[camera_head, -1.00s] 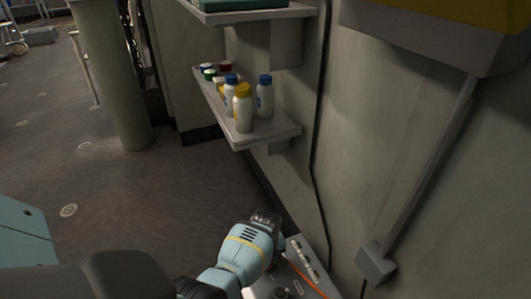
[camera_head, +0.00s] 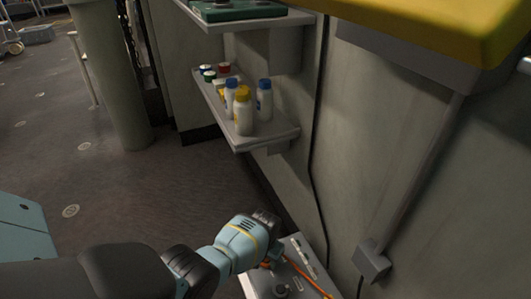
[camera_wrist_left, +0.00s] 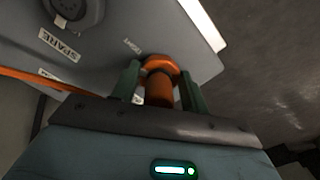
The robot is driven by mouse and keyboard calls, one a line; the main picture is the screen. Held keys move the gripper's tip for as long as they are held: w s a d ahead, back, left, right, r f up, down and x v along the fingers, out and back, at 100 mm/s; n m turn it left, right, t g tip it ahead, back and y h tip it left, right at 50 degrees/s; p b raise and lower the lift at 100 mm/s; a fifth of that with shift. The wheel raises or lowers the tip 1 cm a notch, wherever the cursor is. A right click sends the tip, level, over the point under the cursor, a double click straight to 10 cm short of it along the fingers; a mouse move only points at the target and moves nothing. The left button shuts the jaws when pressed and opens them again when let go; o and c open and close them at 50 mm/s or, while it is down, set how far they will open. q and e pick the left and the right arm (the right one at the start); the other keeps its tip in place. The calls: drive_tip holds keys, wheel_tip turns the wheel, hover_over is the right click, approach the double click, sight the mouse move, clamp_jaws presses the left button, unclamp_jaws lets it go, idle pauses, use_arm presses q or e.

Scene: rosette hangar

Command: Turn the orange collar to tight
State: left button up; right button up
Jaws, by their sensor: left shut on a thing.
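The orange collar (camera_wrist_left: 160,66) shows in the left wrist view, on a grey panel (camera_wrist_left: 110,40), with an orange cylindrical part below it between the fingers. My left gripper (camera_wrist_left: 158,85) has one green finger on each side of this orange part and is shut on it. In the head view my left gripper (camera_head: 268,262) reaches the panel box (camera_head: 262,284) at the bottom, and a small bit of orange shows at its fingers. An orange cable (camera_head: 305,275) runs over the box. My right gripper is not in view.
A dark round socket (camera_wrist_left: 72,10) sits beside a label reading SPARE. A wall shelf (camera_head: 245,137) holds several bottles (camera_head: 243,112). A grey bracket (camera_head: 373,262) is on the wall at right. Open floor (camera_head: 130,190) lies to the left.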

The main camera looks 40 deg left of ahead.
use_arm(q)
drive_tip(key=m, duration=0.3)
drive_tip(key=shift+s+a+m, duration=0.1)
drive_tip(key=shift+m, duration=0.6)
drive_tip(key=o, duration=0.9)
drive_tip(key=shift+o, duration=0.4)
